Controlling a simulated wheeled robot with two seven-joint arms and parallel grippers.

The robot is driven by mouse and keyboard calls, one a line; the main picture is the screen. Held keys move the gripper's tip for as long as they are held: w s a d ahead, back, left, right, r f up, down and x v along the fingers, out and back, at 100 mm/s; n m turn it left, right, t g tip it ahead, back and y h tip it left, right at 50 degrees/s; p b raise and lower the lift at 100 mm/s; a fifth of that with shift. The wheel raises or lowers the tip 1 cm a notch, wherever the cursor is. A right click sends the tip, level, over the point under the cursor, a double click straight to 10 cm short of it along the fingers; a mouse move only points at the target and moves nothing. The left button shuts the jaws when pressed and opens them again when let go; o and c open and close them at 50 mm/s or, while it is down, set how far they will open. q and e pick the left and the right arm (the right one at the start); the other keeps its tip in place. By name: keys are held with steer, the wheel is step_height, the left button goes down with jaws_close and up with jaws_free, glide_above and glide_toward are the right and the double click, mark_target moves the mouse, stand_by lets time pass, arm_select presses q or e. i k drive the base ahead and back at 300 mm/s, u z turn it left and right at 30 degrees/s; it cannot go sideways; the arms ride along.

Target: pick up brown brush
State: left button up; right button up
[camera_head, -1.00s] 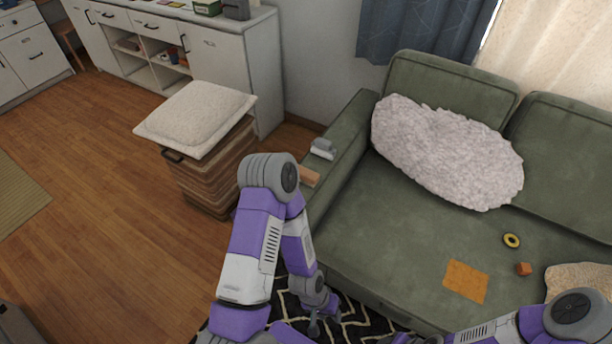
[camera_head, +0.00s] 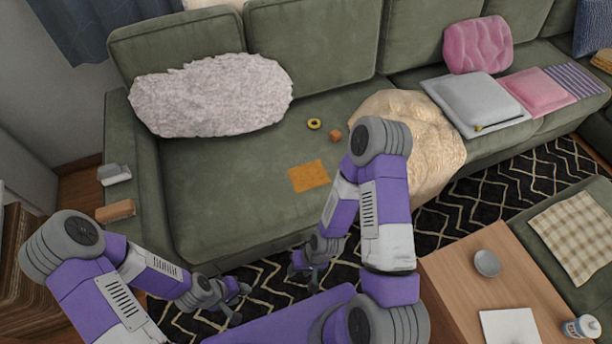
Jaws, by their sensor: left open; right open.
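A brown, block-shaped item (camera_head: 115,211) lies on the left armrest of the green sofa; it looks like the brown brush, but its bristles cannot be made out. My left gripper (camera_head: 240,302) is open and empty, low over the patterned rug in front of the sofa, to the right of and below the brown item. My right gripper (camera_head: 304,279) is open and empty, further right over the rug near the sofa's front edge. Neither gripper touches the brown item.
A grey-and-white item (camera_head: 114,174) lies behind the brown one on the armrest. The sofa (camera_head: 215,210) holds a fluffy pillow (camera_head: 210,95), an orange cloth (camera_head: 309,176), a yellow ring (camera_head: 314,123) and an orange cube (camera_head: 335,135). A wooden table (camera_head: 450,270) stands at right.

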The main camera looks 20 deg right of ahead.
mark_target(117, 212)
steer(key=k, duration=0.5)
steer(key=u, duration=1.7)
steer(key=i, duration=1.4)
steer(key=z, duration=1.25)
